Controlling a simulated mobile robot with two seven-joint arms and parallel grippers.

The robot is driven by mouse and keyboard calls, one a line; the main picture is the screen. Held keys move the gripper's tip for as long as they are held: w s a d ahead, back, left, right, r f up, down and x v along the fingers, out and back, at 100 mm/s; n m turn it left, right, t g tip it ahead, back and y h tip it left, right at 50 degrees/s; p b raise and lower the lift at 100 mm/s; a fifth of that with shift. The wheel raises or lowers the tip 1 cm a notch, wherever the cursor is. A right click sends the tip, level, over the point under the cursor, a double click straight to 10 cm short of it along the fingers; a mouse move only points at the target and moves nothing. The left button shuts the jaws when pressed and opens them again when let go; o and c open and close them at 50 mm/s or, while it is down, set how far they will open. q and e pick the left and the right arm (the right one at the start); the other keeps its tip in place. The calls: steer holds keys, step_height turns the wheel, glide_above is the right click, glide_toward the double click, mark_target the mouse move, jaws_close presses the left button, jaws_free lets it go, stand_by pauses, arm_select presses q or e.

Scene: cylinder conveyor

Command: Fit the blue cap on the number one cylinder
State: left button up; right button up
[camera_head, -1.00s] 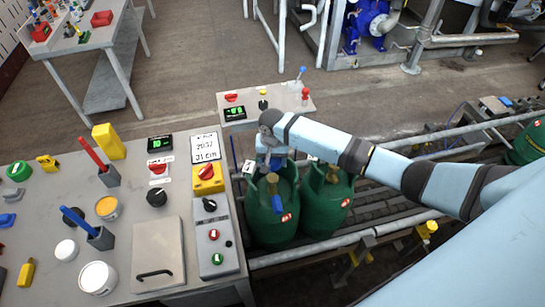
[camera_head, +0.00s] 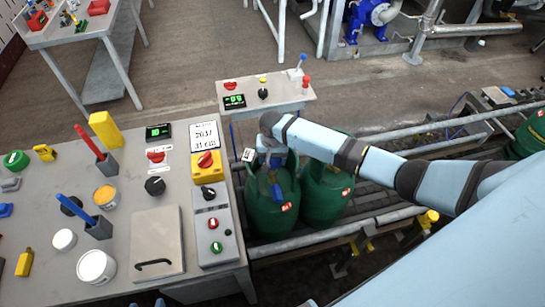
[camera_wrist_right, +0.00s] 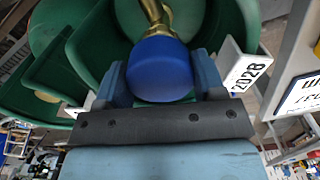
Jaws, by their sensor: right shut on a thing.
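The blue cap (camera_wrist_right: 158,68) sits between the two fingers of my right gripper (camera_wrist_right: 160,80) in the wrist view. It is against a brass valve fitting (camera_wrist_right: 160,14); I cannot tell whether it is fully seated. My right gripper is shut on it. In the head view the gripper (camera_head: 270,158) is at the top of the left green cylinder (camera_head: 262,218), inside its collar. A tag reading 2028 (camera_wrist_right: 243,72) is beside it. A second green cylinder (camera_head: 328,200) stands just right, its top partly hidden by my arm. My left gripper is not in view.
A control bench (camera_head: 130,215) with knobs, paint pots and a lidded plate fills the left. A small panel table (camera_head: 288,92) stands behind the cylinders. Conveyor rails (camera_head: 345,232) run to the right, toward another green cylinder (camera_head: 530,140).

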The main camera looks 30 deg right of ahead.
stand_by(0.3)
steer(key=shift+r+p, duration=0.1)
steer(key=shift+p, duration=0.3)
stand_by(0.7)
steer(key=shift+p, duration=0.6)
stand_by(0.4)
steer(key=shift+p, duration=0.45)
steer(key=shift+f+b, duration=1.1)
steer(key=shift+f, duration=1.3)
steer(key=o, duration=1)
steer(key=shift+c, duration=0.2)
